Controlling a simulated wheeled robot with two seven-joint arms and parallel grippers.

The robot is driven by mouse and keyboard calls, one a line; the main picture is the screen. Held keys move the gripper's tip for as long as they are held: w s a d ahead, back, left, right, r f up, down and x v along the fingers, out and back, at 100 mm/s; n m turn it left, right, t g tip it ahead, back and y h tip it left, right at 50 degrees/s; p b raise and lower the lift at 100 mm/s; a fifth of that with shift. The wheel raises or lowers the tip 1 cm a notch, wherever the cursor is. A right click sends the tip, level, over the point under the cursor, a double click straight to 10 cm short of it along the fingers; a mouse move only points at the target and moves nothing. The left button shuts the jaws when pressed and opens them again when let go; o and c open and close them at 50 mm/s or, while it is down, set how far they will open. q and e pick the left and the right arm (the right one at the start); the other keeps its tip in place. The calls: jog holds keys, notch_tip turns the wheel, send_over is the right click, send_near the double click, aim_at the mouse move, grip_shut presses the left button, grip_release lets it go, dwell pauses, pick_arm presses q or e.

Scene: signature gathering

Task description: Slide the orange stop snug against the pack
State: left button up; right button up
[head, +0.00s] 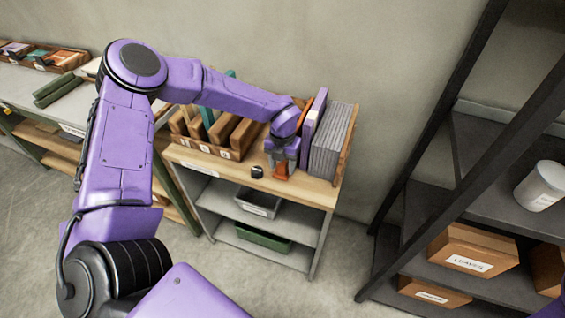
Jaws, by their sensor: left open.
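The pack of grey upright sheets (330,142) stands at the right end of the wooden-topped shelf unit, with a purple board (314,118) upright along its left side. The orange stop (281,172) shows as a low piece beneath my left gripper and a slanted edge behind it, just left of the purple board. My left gripper (282,160) is open and points down at the orange stop; its hand hides most of the stop. Whether the fingers touch it, and any gap to the board, I cannot tell. My right gripper is out of view.
A divided wooden rack (216,152) with numbered labels stands further left. Grey (258,201) and green (262,236) bins sit on lower shelves. A dark rack (470,180) with boxes stands right.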

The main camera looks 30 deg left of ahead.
pick_arm(q)
grip_shut()
jog(key=shift+w+d+f+b, duration=0.1)
jog(key=shift+d+b, duration=0.25)
jog(key=shift+d, duration=0.15)
jog(key=shift+w+d+f+b, duration=0.1)
jog(key=shift+d+b, duration=0.25)
jog(key=shift+d, duration=0.1)
jog(key=shift+w+d+r, duration=0.1)
jog(key=shift+d+r, duration=0.1)
jog(key=shift+d, duration=0.15)
grip_release()
jog(key=shift+a, duration=0.1)
notch_tip(320, 180, up, 11)
jog(key=b, duration=0.1)
jog(key=shift+f, duration=0.2)
jog(key=shift+f, duration=0.1)
